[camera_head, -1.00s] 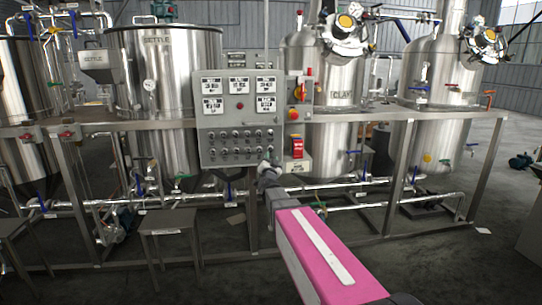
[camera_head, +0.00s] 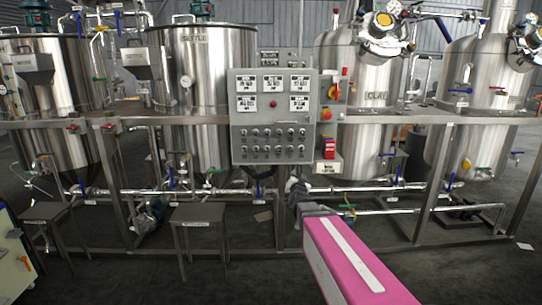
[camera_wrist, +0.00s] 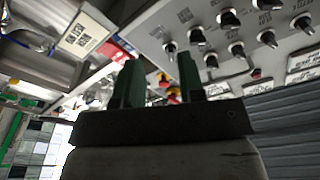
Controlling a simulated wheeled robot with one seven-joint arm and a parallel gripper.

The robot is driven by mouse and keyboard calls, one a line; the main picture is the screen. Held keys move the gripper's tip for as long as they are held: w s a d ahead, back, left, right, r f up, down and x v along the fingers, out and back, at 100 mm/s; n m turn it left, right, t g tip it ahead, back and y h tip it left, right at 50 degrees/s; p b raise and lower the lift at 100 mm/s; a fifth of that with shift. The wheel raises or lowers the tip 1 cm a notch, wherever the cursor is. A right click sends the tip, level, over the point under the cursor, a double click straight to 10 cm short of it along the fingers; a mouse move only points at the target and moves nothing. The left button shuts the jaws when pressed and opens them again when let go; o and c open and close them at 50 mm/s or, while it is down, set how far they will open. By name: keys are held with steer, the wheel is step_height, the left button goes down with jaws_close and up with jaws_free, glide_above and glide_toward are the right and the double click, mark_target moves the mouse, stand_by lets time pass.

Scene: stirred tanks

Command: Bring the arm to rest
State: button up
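My gripper (camera_wrist: 157,82) shows in the wrist view with two dark green fingers standing apart and nothing between them. In the head view my pink and white arm reaches forward from the lower right, and its dark end (camera_head: 296,190) is in front of the frame, below the grey control panel. The control panel (camera_head: 243,133) carries white labels, a red button and rows of black knobs. In the wrist view the panel (camera_wrist: 215,50) appears tilted beyond the fingers, and I see no contact with it.
Steel tanks (camera_head: 210,60) stand behind a metal frame with pipes and valves. A second group of tanks (camera_head: 370,80) is at the right. Two small dark tables (camera_head: 198,213) stand at the lower left. A white cabinet (camera_head: 12,262) is at the left edge. Dark floor lies in front.

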steer(key=s+f+n+g+y, duration=0.1)
steer(key=s+f+n+g, duration=0.2)
steer(key=s+f+g, duration=0.4)
steer(key=s+f+n+g+y, duration=0.2)
steer(key=s+f+g, duration=0.2)
steer(key=f, duration=0.6)
steer(key=s+d+f+g, duration=0.1)
steer(key=s+f+g, duration=0.2)
steer(key=s, duration=0.5)
steer(key=s+d+f+n+g+h, duration=0.1)
steer(key=s+d+f+g, duration=0.1)
steer(key=s+g, duration=0.3)
steer(key=s+f, duration=0.1)
steer(key=s, duration=0.1)
steer(key=shift+s+d+h, duration=0.3)
steer(key=shift+s, duration=0.1)
steer(key=shift+w+r, duration=0.1)
